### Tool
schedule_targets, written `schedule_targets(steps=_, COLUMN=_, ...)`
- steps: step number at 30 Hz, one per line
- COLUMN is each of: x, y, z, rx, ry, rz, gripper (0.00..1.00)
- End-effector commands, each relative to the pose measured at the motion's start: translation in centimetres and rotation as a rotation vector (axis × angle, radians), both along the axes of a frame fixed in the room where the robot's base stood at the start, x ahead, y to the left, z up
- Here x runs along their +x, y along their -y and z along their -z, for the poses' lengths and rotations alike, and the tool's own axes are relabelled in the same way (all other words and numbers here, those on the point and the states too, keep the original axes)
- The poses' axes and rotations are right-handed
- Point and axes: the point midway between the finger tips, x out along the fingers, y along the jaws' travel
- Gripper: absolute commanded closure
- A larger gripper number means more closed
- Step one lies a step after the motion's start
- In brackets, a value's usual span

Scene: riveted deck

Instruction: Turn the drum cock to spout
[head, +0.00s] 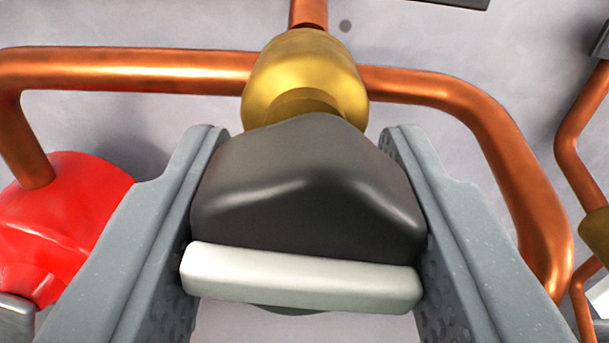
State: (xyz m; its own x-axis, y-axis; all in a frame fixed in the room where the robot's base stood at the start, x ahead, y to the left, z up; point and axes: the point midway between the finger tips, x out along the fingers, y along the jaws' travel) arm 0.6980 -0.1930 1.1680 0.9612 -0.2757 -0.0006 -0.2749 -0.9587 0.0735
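A dark grey, faceted cock handle (310,190) fills the middle of the head view, with a white bar (300,278) across its near side. The bar lies nearly level, its right end slightly lower in the picture. Behind the handle is a rounded brass body (305,78) on copper pipe. My gripper (305,140) has one grey finger on each side of the handle. The finger pads meet its sides with no clear gap, so it looks shut on the handle. The handle hides most of the pads and its own stem. No spout marking is visible.
A copper pipe (130,72) runs left and right behind the brass body and bends toward me on both sides. A red fitting (65,225) sits close beside the left finger. More copper pipe (580,130) and brass stand at the right edge. The pale wall behind is mostly bare.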

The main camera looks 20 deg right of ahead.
Motion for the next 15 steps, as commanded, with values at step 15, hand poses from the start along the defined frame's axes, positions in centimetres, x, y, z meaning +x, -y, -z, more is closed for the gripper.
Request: schedule_targets(steps=15, x=-0.02, y=0.05, z=0.03, rx=-0.133, ry=-0.039, rz=0.001, gripper=0.83)
